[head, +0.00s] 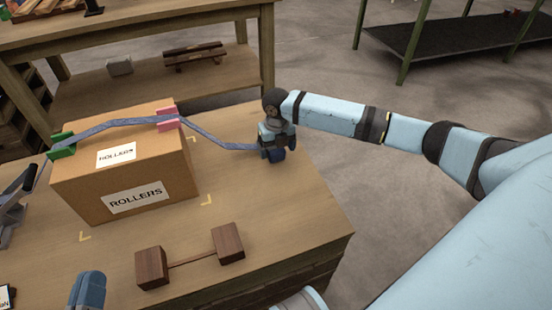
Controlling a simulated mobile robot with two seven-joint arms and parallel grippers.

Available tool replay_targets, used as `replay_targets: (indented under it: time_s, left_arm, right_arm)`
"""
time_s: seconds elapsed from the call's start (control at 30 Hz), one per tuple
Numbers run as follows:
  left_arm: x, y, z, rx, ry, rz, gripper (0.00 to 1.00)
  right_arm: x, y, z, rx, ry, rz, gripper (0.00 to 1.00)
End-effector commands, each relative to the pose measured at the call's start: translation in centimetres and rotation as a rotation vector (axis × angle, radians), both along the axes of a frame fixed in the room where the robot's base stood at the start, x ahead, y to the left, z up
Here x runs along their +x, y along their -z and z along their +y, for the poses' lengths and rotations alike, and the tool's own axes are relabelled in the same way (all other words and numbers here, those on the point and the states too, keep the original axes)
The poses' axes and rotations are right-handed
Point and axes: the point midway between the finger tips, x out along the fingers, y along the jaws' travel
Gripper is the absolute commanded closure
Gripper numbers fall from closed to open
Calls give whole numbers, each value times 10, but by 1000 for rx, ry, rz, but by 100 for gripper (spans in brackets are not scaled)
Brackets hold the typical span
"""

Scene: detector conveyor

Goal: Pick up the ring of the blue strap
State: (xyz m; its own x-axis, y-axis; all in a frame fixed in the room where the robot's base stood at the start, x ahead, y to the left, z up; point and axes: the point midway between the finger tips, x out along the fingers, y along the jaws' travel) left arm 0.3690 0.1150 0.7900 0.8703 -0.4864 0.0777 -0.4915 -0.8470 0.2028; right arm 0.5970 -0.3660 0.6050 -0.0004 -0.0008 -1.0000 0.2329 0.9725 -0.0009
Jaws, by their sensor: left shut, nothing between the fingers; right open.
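A blue strap (215,141) lies over the top of a cardboard box (125,175) labelled ROLLERS. It passes a green corner piece (62,147) on the left and a pink corner piece (168,119) on the right. Its right stretch hangs past the box to my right gripper (273,154), which is open above the table's right side. The ring at the strap's end cannot be made out; the gripper may cover it. My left gripper (88,290) is shut and empty at the bottom left, front of the box, partly shown.
A grey lever device (14,210) stands left of the box, at the strap's left end. A dark wooden piece with two end blocks (190,259) lies on the table (290,215) in front. A wooden shelf table (150,35) stands behind. Table space right of the box is clear.

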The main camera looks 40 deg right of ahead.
Motion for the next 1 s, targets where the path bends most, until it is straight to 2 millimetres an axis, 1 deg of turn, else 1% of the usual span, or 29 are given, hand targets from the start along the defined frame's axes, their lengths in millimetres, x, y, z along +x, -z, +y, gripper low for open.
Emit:
replay_targets:
  time_s: [0.03, 0.1, 0.37, 0.4, 0.47, 0.5, 0.57, 0.6, 0.63, 0.87, 0.93, 1.0]
  left_arm:
    - [0, 7, 0, 6, 4, 11, 100]
    - [0, 10, -1, 13, 9, 24, 100]
    - [0, 11, -1, 18, 11, 33, 100]
    - [1, 11, -1, 18, 11, 33, 100]
    - [1, 11, -1, 18, 11, 33, 100]
    - [1, 11, -1, 18, 11, 32, 100]
    - [1, 11, -1, 18, 11, 32, 100]
    - [1, 11, -1, 18, 11, 32, 100]
    - [1, 11, -1, 18, 11, 32, 100]
    - [1, 10, -1, 16, 11, 32, 100]
    - [1, 8, -1, 16, 10, 29, 100]
    - [1, 4, -1, 14, 9, 24, 100]
  right_arm:
    - [0, 10, 0, 1, 0, 0, 15]
    - [0, 15, 0, 1, 0, 0, 15]
    - [0, 17, 0, 1, 0, -1, 15]
    - [0, 17, 0, 1, 0, 0, 19]
    - [0, 16, 0, 1, 0, -1, 33]
    - [0, 16, 0, 1, 0, -1, 42]
    - [0, 16, 0, 1, 1, -1, 56]
    - [0, 16, 0, 1, 1, -1, 65]
    - [0, 16, 0, 0, 1, -1, 72]
    - [0, 16, 0, 1, 1, -1, 72]
    - [0, 12, 0, 1, 1, -2, 72]
    - [0, 5, 0, 0, 0, -3, 72]
